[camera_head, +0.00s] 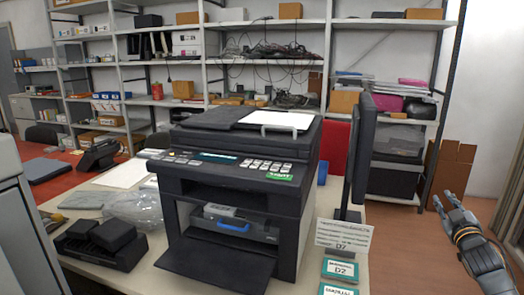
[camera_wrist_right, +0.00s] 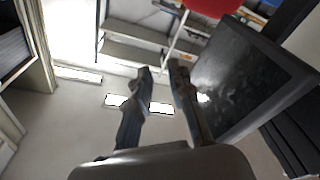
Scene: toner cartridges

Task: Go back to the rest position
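A black printer (camera_head: 235,180) stands on the table with its front flap (camera_head: 215,268) folded down. Inside the opening is a dark unit with a blue handle (camera_head: 233,226). A black cartridge-like unit (camera_head: 100,240) lies on the table left of the printer. My right gripper (camera_head: 446,199) is raised at the far right, clear of the table and printer. Its two fingers stand apart with nothing between them; the right wrist view (camera_wrist_right: 161,72) also shows the empty gap. My left gripper is not in view.
A dark monitor (camera_head: 362,150) stands right of the printer, behind a white sign and teal-labelled boxes (camera_head: 341,269). It also shows in the wrist view (camera_wrist_right: 245,80). Shelves (camera_head: 270,62) line the back wall. A cardboard box (camera_head: 452,165) stands at the right. A clear plastic bag (camera_head: 137,208) lies left of the printer.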

